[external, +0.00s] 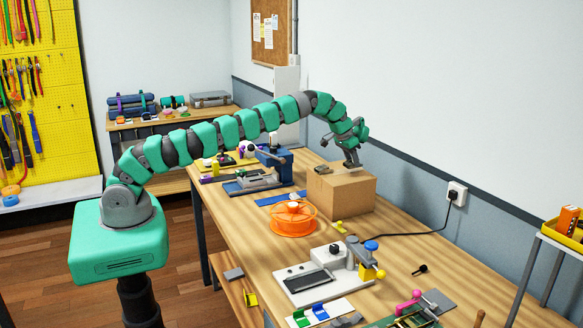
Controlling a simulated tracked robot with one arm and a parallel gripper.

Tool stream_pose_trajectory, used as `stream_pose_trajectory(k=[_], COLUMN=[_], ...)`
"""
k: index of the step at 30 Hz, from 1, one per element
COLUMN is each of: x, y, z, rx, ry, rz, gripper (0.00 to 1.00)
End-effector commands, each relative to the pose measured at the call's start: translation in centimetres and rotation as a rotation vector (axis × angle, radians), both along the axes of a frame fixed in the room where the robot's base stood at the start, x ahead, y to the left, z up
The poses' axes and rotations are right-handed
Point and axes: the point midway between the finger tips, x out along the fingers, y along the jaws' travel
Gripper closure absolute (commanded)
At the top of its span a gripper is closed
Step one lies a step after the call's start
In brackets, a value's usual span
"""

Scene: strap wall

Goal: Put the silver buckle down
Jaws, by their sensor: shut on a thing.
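My gripper (350,153) points down over the right part of the top of a brown cardboard box (342,194). It is shut on a small grey piece that looks like the silver buckle (352,163). The piece is at the level of the box top; I cannot tell whether it touches the cardboard. The fingers hide part of it. A small dark grey-green item (322,170) lies on the box top to the left of my gripper.
The box stands on a long wooden bench (405,262). An orange spool (292,220) is in front of it, and a blue vise (272,168) stands to its left. A white device (318,278) is nearer. A wall outlet (456,194) with a black cord is to the right.

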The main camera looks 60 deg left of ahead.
Motion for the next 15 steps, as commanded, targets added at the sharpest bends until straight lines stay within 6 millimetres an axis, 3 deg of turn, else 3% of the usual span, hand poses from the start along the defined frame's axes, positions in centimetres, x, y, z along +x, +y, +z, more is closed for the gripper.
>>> stream_pose_trajectory(k=[8,15], x=[0.0,0.0], y=[0.0,0.0], z=[-2.5,-2.6], rx=[0.000,0.000], ry=[0.000,-0.001], rz=[0.000,0.000], gripper=[0.88,0.88])
